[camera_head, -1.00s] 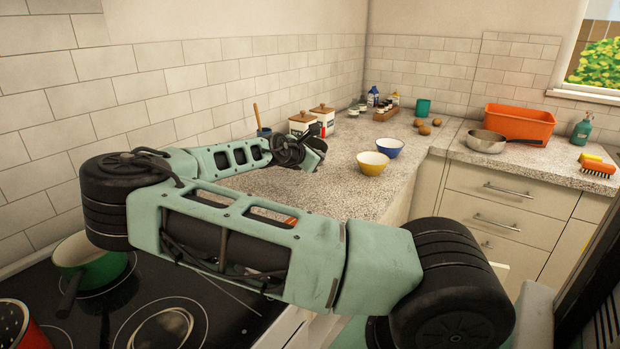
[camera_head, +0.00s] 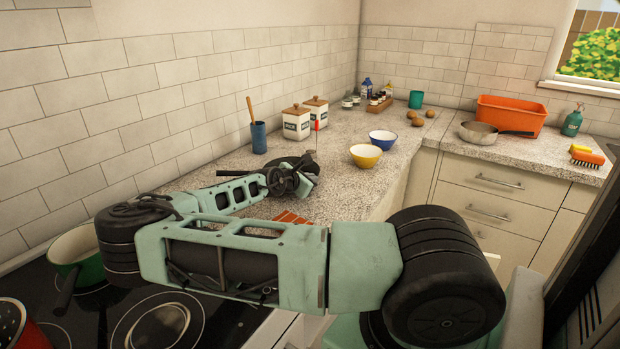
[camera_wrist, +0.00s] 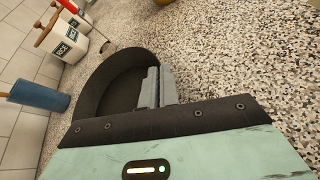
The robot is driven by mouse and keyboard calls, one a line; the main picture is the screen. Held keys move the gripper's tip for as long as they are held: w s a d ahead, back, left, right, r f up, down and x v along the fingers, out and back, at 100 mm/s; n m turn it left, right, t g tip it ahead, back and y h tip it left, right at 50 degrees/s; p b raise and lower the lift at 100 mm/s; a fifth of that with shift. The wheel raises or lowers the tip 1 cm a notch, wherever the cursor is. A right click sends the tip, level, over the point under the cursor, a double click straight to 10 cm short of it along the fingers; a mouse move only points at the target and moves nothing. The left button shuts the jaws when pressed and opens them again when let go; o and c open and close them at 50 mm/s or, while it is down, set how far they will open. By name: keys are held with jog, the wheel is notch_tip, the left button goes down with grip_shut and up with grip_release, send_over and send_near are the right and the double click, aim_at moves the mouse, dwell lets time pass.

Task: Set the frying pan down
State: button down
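A dark frying pan (camera_wrist: 112,92) shows in the wrist view, just beyond my gripper (camera_wrist: 160,87). The gripper's two fingers are close together at the pan's near side, and the part between them is hidden. In the head view the pan (camera_head: 284,163) is a dark shape behind my gripper (camera_head: 308,180), over the speckled counter (camera_head: 345,190) near the wall. The pan looks low over the counter; I cannot tell whether its base touches it.
White lidded jars (camera_head: 297,123) and a blue utensil cup (camera_head: 258,137) stand behind the pan. A yellow bowl (camera_head: 366,157) and a blue bowl (camera_head: 383,140) are to its right. Another pan (camera_head: 478,134) sits by an orange tub (camera_head: 511,115). The hob (camera_head: 215,322) is at lower left.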

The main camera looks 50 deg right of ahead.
jog(key=shift+f, duration=0.1)
jog(key=c, duration=1.7)
grip_release()
